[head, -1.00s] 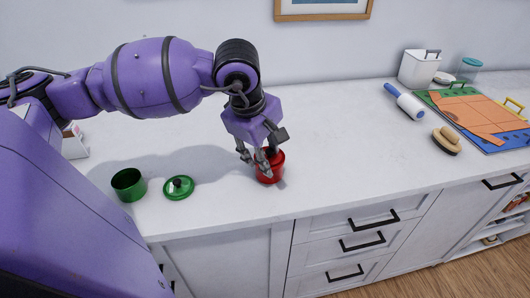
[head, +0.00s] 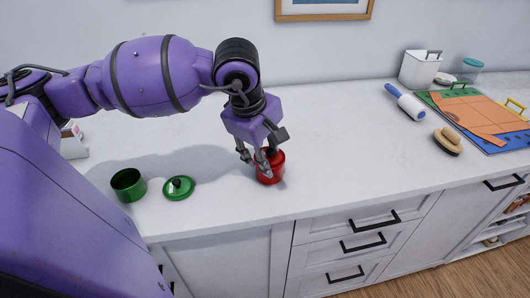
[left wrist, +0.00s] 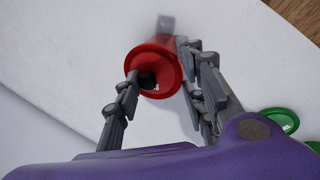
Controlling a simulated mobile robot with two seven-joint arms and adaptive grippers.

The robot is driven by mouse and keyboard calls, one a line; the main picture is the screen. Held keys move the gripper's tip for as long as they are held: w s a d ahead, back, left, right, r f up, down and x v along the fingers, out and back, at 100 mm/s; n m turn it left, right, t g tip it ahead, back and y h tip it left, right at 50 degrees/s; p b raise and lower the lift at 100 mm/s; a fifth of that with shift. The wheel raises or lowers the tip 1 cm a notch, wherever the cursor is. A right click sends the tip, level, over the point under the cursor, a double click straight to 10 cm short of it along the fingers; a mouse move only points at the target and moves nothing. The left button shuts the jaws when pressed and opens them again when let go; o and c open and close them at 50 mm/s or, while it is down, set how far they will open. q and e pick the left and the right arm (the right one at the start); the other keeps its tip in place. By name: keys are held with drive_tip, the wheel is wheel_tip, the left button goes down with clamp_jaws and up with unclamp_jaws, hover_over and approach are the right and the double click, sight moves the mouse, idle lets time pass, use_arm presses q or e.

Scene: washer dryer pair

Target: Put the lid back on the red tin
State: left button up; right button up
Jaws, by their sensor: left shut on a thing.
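The red tin (head: 272,176) stands upright on the white counter near its front edge. In the left wrist view the red lid (left wrist: 164,72), with its black knob (left wrist: 148,82), lies over the tin's mouth, in line with the tin's body (left wrist: 158,46). I cannot tell whether it is fully seated. My left gripper (head: 264,162) points down at the tin. In the left wrist view its fingers (left wrist: 158,62) lie on opposite sides of the lid, shut on it. The fingers hide part of the lid in the head view. My right gripper is not in view.
An open green tin (head: 129,186) and a green lid with a dark knob (head: 179,187) sit to the left. A rolling pin (head: 405,102), a brush (head: 447,141), a white container (head: 418,68) and a colored board (head: 480,115) are at the right. The middle counter is clear.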

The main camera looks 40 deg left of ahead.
use_arm(q)
drive_tip(key=shift+f+b, duration=0.2)
drive_tip(key=shift+b, duration=0.2)
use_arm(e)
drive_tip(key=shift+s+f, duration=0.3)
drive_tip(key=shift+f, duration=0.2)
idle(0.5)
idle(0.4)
use_arm(q)
drive_tip(key=o, duration=0.9)
drive_tip(key=o, duration=0.5)
drive_tip(key=shift+r+p, duration=1.15)
drive_tip(key=shift+r, duration=2.4)
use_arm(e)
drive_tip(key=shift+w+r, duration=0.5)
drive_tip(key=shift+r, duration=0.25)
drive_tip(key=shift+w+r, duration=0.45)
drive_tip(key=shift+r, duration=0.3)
